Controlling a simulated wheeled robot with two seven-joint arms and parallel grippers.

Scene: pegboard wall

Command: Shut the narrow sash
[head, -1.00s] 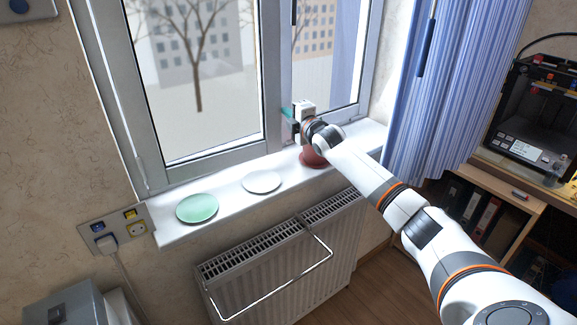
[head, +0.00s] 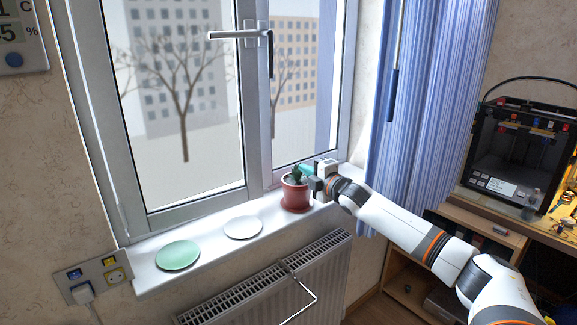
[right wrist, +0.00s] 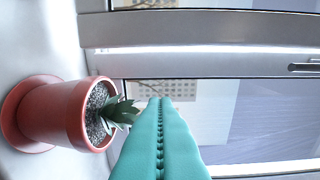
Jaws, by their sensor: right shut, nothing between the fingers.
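The narrow sash (head: 300,105) is the right-hand part of the window, with a light grey frame. A grey lever handle (head: 236,35) lies level at the upright between the two sashes. I cannot tell whether the narrow sash stands ajar. My right gripper (head: 307,169) is at the sill, by the sash's lower part, close to a potted plant. Its teal fingers (right wrist: 160,125) are shut and empty, pointing at the window. The right wrist view looks turned sideways, with the sash glass (right wrist: 190,95) beyond the fingertips. My left gripper is not in view.
The plant's red pot (head: 296,193) stands on the sill right beside my right gripper. A white plate (head: 243,228) and a green plate (head: 178,255) lie farther left. A blue curtain (head: 425,110) hangs at right, and a radiator (head: 270,285) is below.

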